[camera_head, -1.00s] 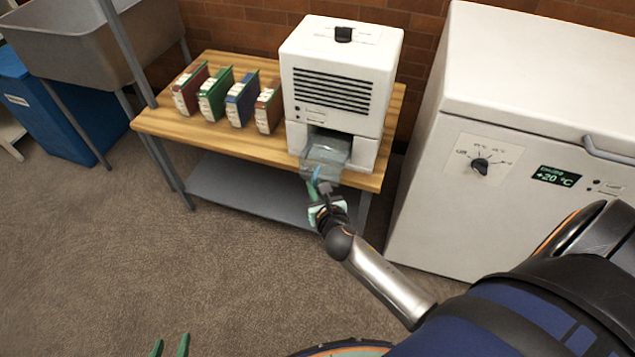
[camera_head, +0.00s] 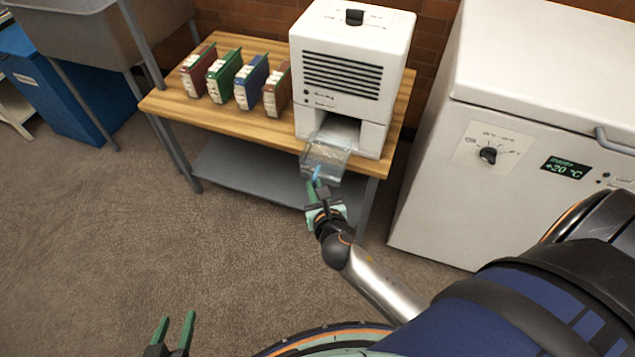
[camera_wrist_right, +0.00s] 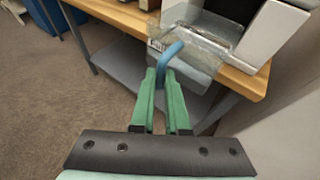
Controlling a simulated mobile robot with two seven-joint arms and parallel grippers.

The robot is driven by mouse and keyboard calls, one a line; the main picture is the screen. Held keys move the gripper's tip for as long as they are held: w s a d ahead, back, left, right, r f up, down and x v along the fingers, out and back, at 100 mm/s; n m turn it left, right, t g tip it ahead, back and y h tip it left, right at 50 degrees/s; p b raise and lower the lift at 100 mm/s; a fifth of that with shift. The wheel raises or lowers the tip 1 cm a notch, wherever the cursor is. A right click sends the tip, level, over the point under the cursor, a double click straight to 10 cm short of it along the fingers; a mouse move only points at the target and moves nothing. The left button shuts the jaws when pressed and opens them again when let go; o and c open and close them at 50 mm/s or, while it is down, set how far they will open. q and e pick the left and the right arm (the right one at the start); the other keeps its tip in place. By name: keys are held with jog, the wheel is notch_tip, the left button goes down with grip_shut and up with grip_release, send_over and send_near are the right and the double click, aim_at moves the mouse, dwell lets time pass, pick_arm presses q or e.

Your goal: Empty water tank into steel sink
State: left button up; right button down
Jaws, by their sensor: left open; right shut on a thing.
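The water tank (camera_head: 327,158) is a clear, see-through box with a blue handle (camera_head: 317,174). It sits at the front opening of the white dehumidifier-like machine (camera_head: 350,75), mostly drawn out past the table's front edge. My right gripper (camera_head: 316,189) is shut on the handle; the right wrist view shows the green fingers around the blue handle (camera_wrist_right: 170,52) with the tank (camera_wrist_right: 200,45) beyond. The water level is hard to make out. My left gripper (camera_head: 176,328) is open and empty, low at the bottom of the head view. The steel sink (camera_head: 100,35) stands at the upper left.
The wooden table (camera_head: 240,120) carries several coloured box files (camera_head: 235,78) left of the machine. A grey shelf (camera_head: 245,175) lies below. A white freezer (camera_head: 520,130) stands at right. A blue bin (camera_head: 60,95) stands under the sink. The carpet (camera_head: 180,240) in front is clear.

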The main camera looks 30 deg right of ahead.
pick_arm(q)
jog(key=shift+f, duration=0.1)
pick_arm(e)
jog(key=shift+s+a+r, duration=0.1)
jog(key=shift+s+a, duration=0.6)
jog(key=shift+a, duration=0.2)
pick_arm(q)
jog(key=shift+r+p, duration=2.85)
jog(key=shift+r, duration=0.1)
pick_arm(e)
jog(key=shift+r, duration=2.55)
